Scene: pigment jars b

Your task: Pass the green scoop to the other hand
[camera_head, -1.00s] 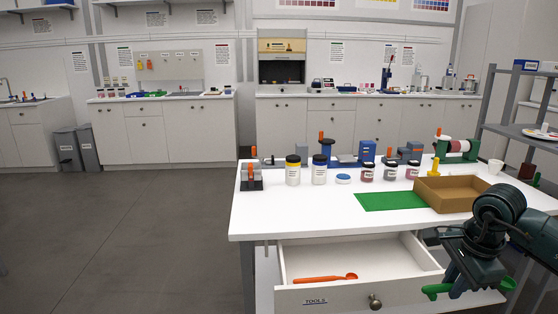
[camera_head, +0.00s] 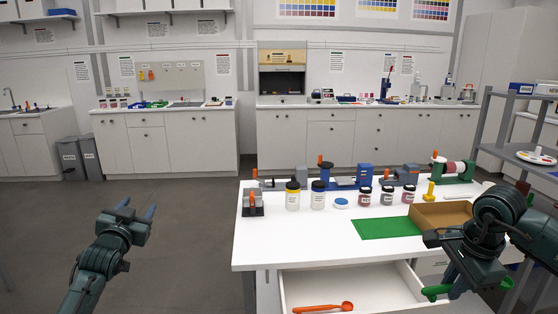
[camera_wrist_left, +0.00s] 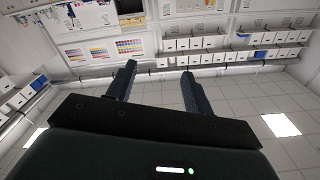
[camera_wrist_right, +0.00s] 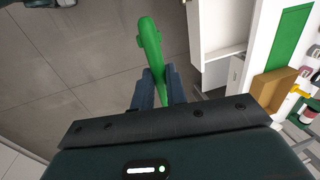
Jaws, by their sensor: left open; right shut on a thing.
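The green scoop (camera_wrist_right: 150,45) is held between the fingers of my right gripper (camera_wrist_right: 160,85) and points away from it in the right wrist view. In the head view the scoop (camera_head: 436,290) shows partly at the lower right, in front of the table's right part; my right gripper (camera_head: 462,283) and wrist hide its middle. My left gripper (camera_head: 138,214) is open and empty, raised over the floor to the left of the table. Its two spread fingers also show in the left wrist view (camera_wrist_left: 158,90), with nothing between them.
The white table (camera_head: 270,240) carries jars, a green mat (camera_head: 385,228) and a cardboard tray (camera_head: 440,213). Its front drawer (camera_head: 375,285) is open, with an orange scoop (camera_head: 322,308) inside. A grey shelf rack (camera_head: 515,155) stands at the right. Floor left of the table is clear.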

